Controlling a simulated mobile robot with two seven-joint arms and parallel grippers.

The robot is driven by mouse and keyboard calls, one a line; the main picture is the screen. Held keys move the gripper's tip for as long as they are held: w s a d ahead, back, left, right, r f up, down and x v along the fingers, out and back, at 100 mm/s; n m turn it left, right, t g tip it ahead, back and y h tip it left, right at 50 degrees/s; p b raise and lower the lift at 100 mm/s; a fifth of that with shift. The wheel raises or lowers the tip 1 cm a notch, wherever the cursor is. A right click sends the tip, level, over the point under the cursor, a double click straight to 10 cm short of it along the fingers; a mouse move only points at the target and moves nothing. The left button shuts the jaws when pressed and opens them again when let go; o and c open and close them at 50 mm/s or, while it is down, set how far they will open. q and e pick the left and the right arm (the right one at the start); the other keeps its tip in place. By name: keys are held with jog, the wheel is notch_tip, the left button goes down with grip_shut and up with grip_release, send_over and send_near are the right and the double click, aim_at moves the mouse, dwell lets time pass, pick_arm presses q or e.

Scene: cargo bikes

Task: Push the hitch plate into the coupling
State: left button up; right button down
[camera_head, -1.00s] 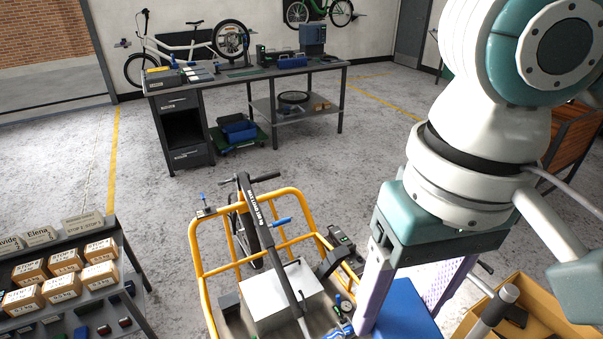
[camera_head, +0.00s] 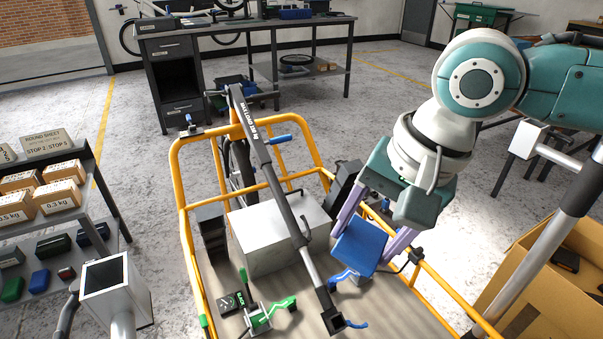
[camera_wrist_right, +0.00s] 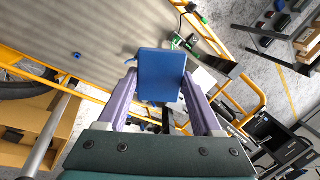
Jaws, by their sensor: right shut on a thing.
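My right gripper (camera_head: 358,248) has pale purple fingers and is shut on a blue rectangular block (camera_head: 360,246), likely the hitch plate, over the right side of the cart's bed. In the right wrist view the blue block (camera_wrist_right: 161,72) sits between both fingers of the gripper (camera_wrist_right: 160,82). A blue lever (camera_head: 343,275) shows just below the block; whether they touch is unclear. A green-levered clamp (camera_head: 262,316) stands on the bed to the left. I cannot tell for certain which part is the coupling. My left gripper is not in view.
A yellow rail frame (camera_head: 187,212) surrounds the bed. A long dark bar (camera_head: 262,160) slants across it, over a grey box (camera_head: 270,248). A cardboard box (camera_head: 560,275) stands at right, a parcel shelf (camera_head: 88,215) at left, a workbench (camera_head: 235,28) behind.

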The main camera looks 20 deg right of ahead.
jog(key=w+d+f+m+t+b, duration=0.1)
jog(key=w+d+f+m+b, duration=0.1)
jog(key=f+b, duration=1.2)
jog(key=w+d+f+m+t+h+b, duration=0.1)
jog(key=w+d+f+m+b, duration=0.1)
jog(key=f+b, duration=1.2)
jog(key=w+d+f+m+t+b, duration=0.1)
jog(key=w+d+f+m+b, duration=0.1)
jog(key=f+b, duration=1.2)
notch_tip(320, 180, down, 4)
jog(key=shift+w+d+r+m+h, duration=0.15)
jog(key=shift+w+d+m+h, duration=0.2)
jog(key=shift+w+d, duration=0.5)
jog(key=shift+w+a, duration=0.2)
jog(key=shift+a, duration=0.05)
jog(key=shift+p, duration=0.75)
jog(key=shift+w+f, duration=0.1)
jog(key=shift+f, duration=0.1)
jog(key=shift+b+x, duration=1.2)
jog(key=shift+b, duration=0.2)
